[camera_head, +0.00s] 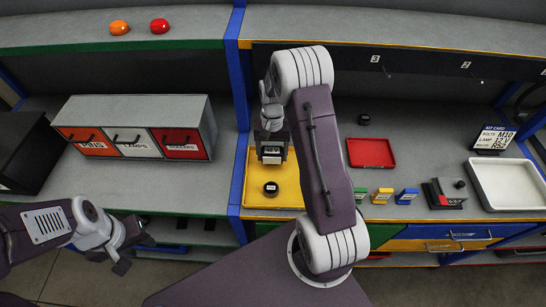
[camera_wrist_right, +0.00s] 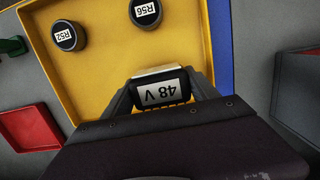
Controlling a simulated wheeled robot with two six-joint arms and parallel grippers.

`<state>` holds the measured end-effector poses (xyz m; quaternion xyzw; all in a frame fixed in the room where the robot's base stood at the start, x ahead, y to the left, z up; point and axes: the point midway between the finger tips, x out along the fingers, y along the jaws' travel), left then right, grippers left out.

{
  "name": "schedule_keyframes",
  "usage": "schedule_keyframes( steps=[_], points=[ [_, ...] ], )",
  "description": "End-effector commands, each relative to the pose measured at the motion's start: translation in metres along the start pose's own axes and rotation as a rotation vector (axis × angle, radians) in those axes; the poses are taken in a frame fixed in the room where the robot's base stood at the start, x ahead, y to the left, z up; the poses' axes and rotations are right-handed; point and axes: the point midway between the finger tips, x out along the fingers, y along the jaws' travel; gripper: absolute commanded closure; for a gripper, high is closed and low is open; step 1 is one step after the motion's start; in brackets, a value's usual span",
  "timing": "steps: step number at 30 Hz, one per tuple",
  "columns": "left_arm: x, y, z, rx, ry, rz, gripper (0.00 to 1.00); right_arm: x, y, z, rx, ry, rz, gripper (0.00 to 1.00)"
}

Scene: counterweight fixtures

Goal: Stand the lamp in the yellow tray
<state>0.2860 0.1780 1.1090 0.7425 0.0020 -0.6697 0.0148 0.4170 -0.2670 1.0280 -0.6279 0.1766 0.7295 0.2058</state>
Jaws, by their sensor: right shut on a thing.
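The yellow tray (camera_head: 289,196) lies on the middle counter beside the blue upright; it also fills much of the right wrist view (camera_wrist_right: 95,75). My right gripper (camera_head: 271,138) is shut on a dark block with a white label, "48 V" in the right wrist view (camera_wrist_right: 160,88), which looks like the lamp. It is over the far part of the tray; I cannot tell whether it touches the floor. Two round dark pieces in the tray read R52 (camera_wrist_right: 67,36) and R56 (camera_wrist_right: 145,11). My left gripper (camera_head: 123,246) is empty, fingers apart, at the lower left.
Right of my arm are a red tray (camera_head: 371,153), small coloured blocks (camera_head: 382,196), a dark device (camera_head: 445,193), a white tray (camera_head: 509,184) and a kit card (camera_head: 493,139).

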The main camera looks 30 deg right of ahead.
Motion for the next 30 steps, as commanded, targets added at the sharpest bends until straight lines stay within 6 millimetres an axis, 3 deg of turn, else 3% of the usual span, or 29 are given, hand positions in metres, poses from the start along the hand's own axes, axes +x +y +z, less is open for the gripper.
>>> schedule_keyframes(
  steps=[4,14,15,16,17,25,30],
  points=[
    [-0.005,0.000,-0.001,0.000,0.000,0.000,0.64,0.018,0.000,-0.003,0.000,-0.001,0.000,0.94],
    [-0.002,0.000,0.000,0.000,0.000,0.000,0.64,0.023,0.000,-0.004,0.000,0.000,0.000,0.94],
    [-0.003,0.000,0.000,0.000,0.000,0.000,0.64,0.023,0.000,-0.003,0.000,0.000,0.000,0.24],
    [-0.003,0.000,0.000,0.000,0.000,0.000,0.64,0.023,0.000,-0.003,0.000,0.000,0.000,0.15],
    [-0.003,0.000,0.000,0.000,0.000,0.000,0.64,0.022,0.000,-0.003,0.000,0.000,0.000,0.10],
    [-0.003,0.000,0.000,0.000,0.000,0.000,0.64,0.022,0.000,-0.003,0.000,0.000,0.000,0.10],
    [0.002,0.000,0.000,0.000,0.000,0.000,0.64,0.004,-0.001,-0.005,0.000,0.006,-0.002,0.10]
  ],
)
